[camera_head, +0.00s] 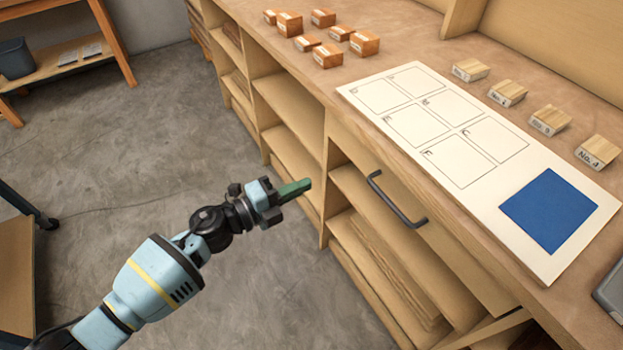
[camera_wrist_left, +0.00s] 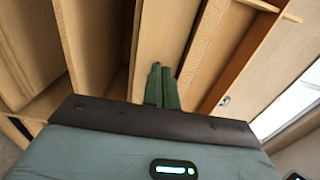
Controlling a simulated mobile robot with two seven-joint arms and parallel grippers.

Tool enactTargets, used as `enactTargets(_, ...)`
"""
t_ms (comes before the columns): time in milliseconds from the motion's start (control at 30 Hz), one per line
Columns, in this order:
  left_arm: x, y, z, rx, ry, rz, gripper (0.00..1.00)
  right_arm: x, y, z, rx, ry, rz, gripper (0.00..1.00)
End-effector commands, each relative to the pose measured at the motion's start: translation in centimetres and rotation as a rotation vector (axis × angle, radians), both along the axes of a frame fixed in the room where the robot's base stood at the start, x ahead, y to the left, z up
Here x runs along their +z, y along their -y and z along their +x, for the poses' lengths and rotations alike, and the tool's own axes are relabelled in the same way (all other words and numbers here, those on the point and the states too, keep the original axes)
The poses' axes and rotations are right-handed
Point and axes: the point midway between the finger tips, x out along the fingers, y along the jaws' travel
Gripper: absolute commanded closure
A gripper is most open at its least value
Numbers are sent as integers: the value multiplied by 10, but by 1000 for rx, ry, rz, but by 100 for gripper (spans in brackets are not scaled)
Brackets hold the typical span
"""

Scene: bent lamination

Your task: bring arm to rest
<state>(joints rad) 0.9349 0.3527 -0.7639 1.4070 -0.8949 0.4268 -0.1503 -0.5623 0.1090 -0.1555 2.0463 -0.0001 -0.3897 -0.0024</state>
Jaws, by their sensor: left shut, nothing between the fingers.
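My left arm reaches in from the lower left in the head view. Its left gripper (camera_head: 297,187) has green fingers and is shut with nothing between them. It hangs in front of the open shelves of the wooden bench, below the bench top and left of the drawer handle, apart from both. In the left wrist view the green fingers (camera_wrist_left: 162,85) lie side by side, pointing toward the wooden shelving. My right gripper does not show in either view.
A drawer with a dark handle (camera_head: 398,200) is near the gripper. The bench top holds a white sheet (camera_head: 420,150) with outlined boxes and a blue square (camera_head: 548,210), several labelled light blocks (camera_head: 549,120) and several orange-brown blocks (camera_head: 290,24). The grey floor (camera_head: 110,170) at left is mostly open.

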Motion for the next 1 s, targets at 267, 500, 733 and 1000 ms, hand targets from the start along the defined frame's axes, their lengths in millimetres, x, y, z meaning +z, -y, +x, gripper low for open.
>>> enactTargets(267,0,-2,-1,0,0,0,100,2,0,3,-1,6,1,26)
enactTargets(500,-7,-2,-8,20,-36,-31,100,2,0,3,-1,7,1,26)
enactTargets(733,-46,-12,-53,182,-292,-239,100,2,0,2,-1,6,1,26)
enactTargets(1000,-107,-51,-126,469,-685,-490,100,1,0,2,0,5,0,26)
